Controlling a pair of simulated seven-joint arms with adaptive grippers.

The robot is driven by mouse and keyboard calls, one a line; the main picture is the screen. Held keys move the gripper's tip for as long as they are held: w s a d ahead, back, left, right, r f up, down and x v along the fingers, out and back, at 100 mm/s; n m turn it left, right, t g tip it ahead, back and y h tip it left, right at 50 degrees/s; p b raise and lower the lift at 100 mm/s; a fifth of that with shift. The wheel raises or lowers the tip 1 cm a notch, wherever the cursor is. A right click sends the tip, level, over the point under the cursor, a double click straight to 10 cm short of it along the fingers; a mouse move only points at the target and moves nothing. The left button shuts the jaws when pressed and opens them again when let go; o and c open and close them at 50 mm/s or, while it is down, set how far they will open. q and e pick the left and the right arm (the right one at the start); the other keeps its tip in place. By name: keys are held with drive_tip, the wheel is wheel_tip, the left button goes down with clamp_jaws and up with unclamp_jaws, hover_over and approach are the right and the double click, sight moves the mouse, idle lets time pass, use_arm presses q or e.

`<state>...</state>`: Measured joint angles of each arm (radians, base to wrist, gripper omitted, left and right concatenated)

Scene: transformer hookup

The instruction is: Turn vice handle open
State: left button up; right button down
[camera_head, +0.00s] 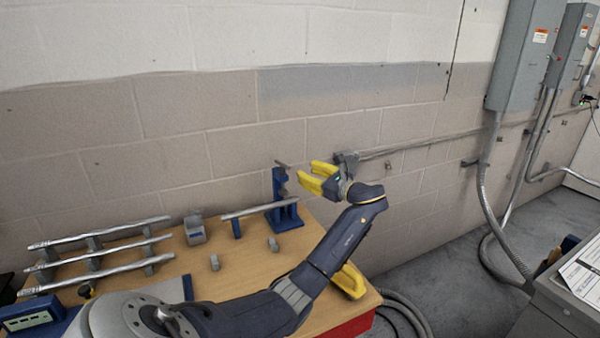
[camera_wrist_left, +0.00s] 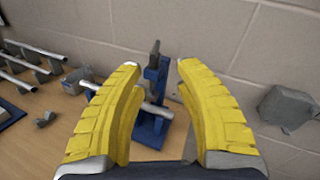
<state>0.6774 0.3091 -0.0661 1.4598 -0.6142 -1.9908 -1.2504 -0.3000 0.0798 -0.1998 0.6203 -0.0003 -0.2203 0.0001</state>
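The blue vice (camera_head: 287,214) stands at the back right of the wooden table, with a metal pipe (camera_head: 258,208) running to it from the left. Its small grey handle (camera_head: 283,164) is at the top of the upright. My left gripper (camera_head: 308,174) is open and empty, just right of the vice's top, with its yellow fingers pointing at it. In the left wrist view the vice (camera_wrist_left: 150,128) and its upright dark handle (camera_wrist_left: 154,56) show between the spread fingers (camera_wrist_left: 158,75), apart from both. My right gripper is not recognisable in either view.
Several pipes (camera_head: 100,247) lie on a rack at the table's left. Small grey blocks (camera_head: 214,262) stand on the wooden table (camera_head: 215,290). A yellow object (camera_head: 348,281) shows partly behind my left arm. A block wall is close behind the vice; a conduit (camera_head: 420,146) runs along it.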

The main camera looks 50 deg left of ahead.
use_arm(q)
drive_tip(key=w+a+r+t+h, duration=0.1)
drive_tip(key=a+r, duration=0.3)
drive_tip(key=r, duration=0.6)
drive_tip(key=w+a+r+t, duration=0.1)
drive_tip(key=a+r, duration=0.3)
drive_tip(key=r, duration=0.6)
drive_tip(key=w+a+r+t+h, duration=0.15)
drive_tip(key=a+r, duration=0.25)
drive_tip(key=r, duration=0.6)
drive_tip(key=s+a+h, duration=0.2)
drive_tip(key=a+h, duration=0.1)
drive_tip(key=a, duration=0.2)
drive_tip(key=m+h, duration=0.4)
drive_tip(key=h, duration=0.9)
approach(282, 164)
drive_tip(key=shift+g, duration=0.35)
drive_tip(key=w+f, duration=0.1)
drive_tip(key=f, duration=0.4)
drive_tip(key=w+f, duration=0.1)
drive_tip(key=f, duration=0.2)
drive_tip(key=shift+w+d+f, duration=0.15)
drive_tip(key=shift+w+f, duration=0.15)
drive_tip(key=shift+f, duration=0.1)
drive_tip(key=shift+o, duration=0.4)
